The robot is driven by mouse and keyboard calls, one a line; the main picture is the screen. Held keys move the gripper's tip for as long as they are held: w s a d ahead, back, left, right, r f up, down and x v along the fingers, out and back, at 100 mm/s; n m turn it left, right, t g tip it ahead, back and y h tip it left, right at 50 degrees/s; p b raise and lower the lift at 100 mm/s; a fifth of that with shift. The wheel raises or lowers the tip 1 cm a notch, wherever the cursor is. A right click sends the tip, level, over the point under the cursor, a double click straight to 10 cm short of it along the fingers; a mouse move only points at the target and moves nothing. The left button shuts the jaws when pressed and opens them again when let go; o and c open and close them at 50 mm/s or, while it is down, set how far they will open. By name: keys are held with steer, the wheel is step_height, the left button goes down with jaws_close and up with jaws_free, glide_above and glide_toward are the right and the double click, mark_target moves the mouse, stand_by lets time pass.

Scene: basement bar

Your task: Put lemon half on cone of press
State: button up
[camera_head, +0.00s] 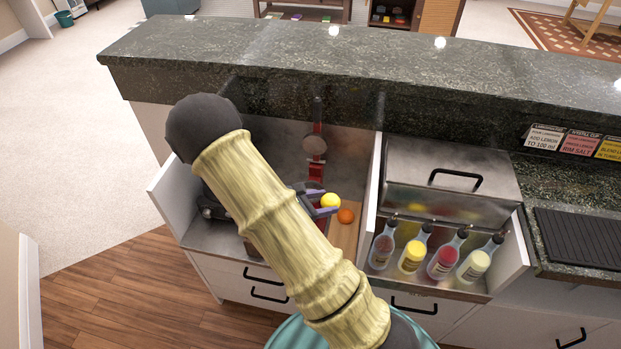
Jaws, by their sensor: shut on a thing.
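My gripper (325,201) shows partly past my arm, low over the steel bay in the counter. Its purple fingers are shut on a yellow round thing, which I take to be the lemon half (331,201). Its cut face cannot be made out. The red press (316,148) stands behind the gripper, toward the back wall of the bay, with its tall handle upright. The gripper and lemon half are in front of the press and apart from its upper part. My arm and gripper hide the lower part of the press; I cannot make out its cone.
An orange fruit (346,216) lies just right of the lemon half, on a wooden board (345,238). A white divider (371,195) stands to the right. Beyond it are several bottles (412,256) and a lidded steel bin (450,178). The raised granite ledge (330,50) runs behind.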

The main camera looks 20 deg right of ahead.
steer(key=w+a+r+n+t+y+p, duration=0.1)
steer(key=a+r+n+t+p, duration=0.2)
steer(key=r+p, duration=0.4)
steer(key=w+a+r+n+t+y+p, duration=0.1)
steer(key=a+r+n+t+p, duration=0.2)
steer(key=p, duration=1.2)
steer(key=a+r, duration=0.3)
steer(key=r, duration=0.1)
steer(key=shift+w+r+t+y+p, duration=0.2)
steer(key=shift+r+t+y+p, duration=0.1)
steer(key=shift+r+y+p, duration=0.1)
